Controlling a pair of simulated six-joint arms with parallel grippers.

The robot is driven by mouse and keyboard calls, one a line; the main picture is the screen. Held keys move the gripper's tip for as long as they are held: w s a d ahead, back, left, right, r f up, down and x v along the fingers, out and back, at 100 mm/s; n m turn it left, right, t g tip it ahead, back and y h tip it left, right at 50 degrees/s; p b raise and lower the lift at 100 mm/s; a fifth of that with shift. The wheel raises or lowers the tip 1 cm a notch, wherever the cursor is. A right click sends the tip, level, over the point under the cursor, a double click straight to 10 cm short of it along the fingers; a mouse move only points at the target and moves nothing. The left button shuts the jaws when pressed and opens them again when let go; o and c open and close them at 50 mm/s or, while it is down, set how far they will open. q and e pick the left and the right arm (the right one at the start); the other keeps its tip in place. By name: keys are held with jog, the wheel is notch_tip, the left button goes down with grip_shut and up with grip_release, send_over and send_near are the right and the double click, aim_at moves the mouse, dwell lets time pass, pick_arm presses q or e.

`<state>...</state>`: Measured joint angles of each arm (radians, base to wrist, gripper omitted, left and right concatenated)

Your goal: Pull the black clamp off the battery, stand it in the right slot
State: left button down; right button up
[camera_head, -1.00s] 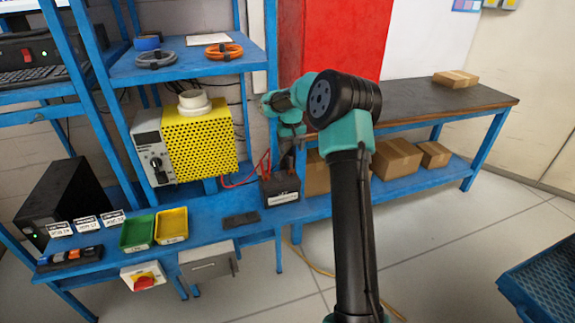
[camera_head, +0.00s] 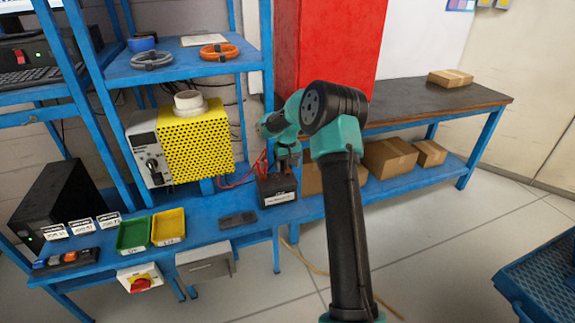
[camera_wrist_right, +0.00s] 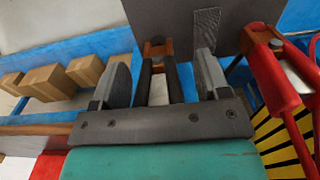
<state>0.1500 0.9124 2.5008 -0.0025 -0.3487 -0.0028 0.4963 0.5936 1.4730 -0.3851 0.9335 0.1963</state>
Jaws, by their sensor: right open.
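The dark battery (camera_head: 277,191) with a white label stands on the blue bench at the end of red cables. My right gripper (camera_head: 287,163) is just above it. In the right wrist view my right gripper (camera_wrist_right: 160,82) is open, with one finger on each side of the black clamp (camera_wrist_right: 172,82). The clamp's copper-coloured jaw end is at the battery. I cannot tell whether the fingers touch it. A red clamp (camera_wrist_right: 275,80) sits to the right, outside the fingers. A flat dark holder (camera_head: 238,220) lies left of the battery; its slots are too small to make out. My left gripper is not in view.
Green (camera_head: 133,234) and yellow (camera_head: 168,227) trays and a black box (camera_head: 52,203) are on the left. Cardboard boxes (camera_head: 390,157) sit on the lower shelf at right. The bench between yellow tray and holder is clear.

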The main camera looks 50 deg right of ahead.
jog(key=shift+s+a+f, duration=0.15)
jog(key=shift+s+f, duration=0.05)
jog(key=shift+f, duration=0.7)
dwell(0.4)
jog(key=shift+c, duration=0.5)
jog(key=c, duration=1.1)
jog(key=shift+c, duration=0.2)
jog(key=shift+r, duration=0.3)
jog(key=shift+w+r, duration=0.2)
jog(key=shift+r, duration=2.75)
jog(key=shift+r, duration=0.1)
